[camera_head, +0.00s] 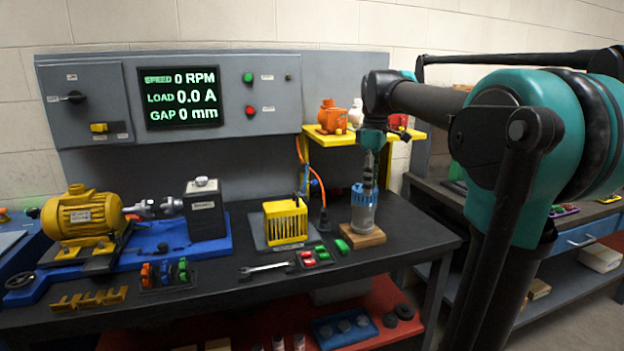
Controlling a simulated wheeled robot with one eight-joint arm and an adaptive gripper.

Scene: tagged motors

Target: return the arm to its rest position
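My arm, teal and black, fills the right side of the head view, reaching left over the dark workbench (400,247). Its end hangs down near the bench's right part. My gripper (367,182) points down at a grey and blue cylindrical item (363,216) standing on a wooden block (361,236). The fingers overlap the item's top in the picture; I cannot tell whether they touch it or whether they are open or shut.
A yellow shelf (330,138) with an orange motor (332,116) is behind my gripper. A wrench (267,268) lies in front. A side bench (580,222) stands at right.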

